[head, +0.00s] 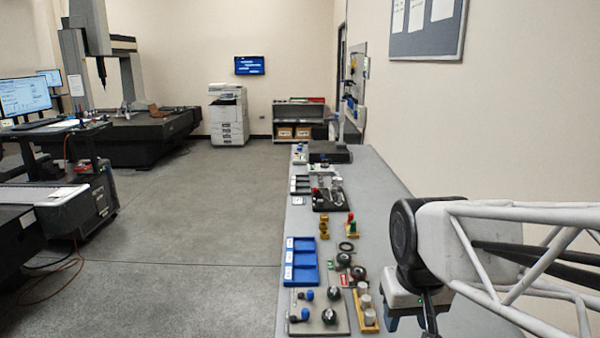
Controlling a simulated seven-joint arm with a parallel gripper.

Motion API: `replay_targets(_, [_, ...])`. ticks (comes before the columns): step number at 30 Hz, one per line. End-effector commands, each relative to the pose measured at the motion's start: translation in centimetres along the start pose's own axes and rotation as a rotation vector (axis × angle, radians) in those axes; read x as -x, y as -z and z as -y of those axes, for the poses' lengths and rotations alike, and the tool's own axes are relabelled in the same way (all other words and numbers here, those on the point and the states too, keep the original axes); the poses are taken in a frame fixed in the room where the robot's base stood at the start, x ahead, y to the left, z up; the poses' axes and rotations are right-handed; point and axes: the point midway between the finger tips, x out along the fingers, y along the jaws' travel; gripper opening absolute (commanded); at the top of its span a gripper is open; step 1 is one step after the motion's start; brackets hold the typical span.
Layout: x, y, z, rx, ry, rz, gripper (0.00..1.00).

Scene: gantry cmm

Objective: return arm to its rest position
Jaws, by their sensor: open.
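My arm comes in from the right edge, with a white lattice link and a dark round joint. My gripper (412,316) hangs below that joint, over the right side of the grey bench (385,190). It is open, and I see nothing held in it. Its lower end is partly hidden and close to the bottom edge of the picture.
Left of my gripper are a wooden block with grey cylinders (365,305), a board with dark and blue knobs (318,325) and a blue compartment tray (300,262). More fixtures stand farther back. The wall (500,130) runs along the bench's right side. Open floor (200,220) lies left.

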Motion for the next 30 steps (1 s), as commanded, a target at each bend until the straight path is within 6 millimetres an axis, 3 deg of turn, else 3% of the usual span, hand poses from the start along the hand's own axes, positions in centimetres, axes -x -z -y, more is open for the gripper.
replay_targets(6, [0.1,-4.0,-0.6,-0.034,0.000,-0.055,0.48])
replay_targets(12, [0.0,-6.0,-0.8,-0.053,-0.001,-0.084,0.48])
replay_targets(30, [-0.1,-6.5,-0.8,-0.058,-0.001,-0.091,0.48])
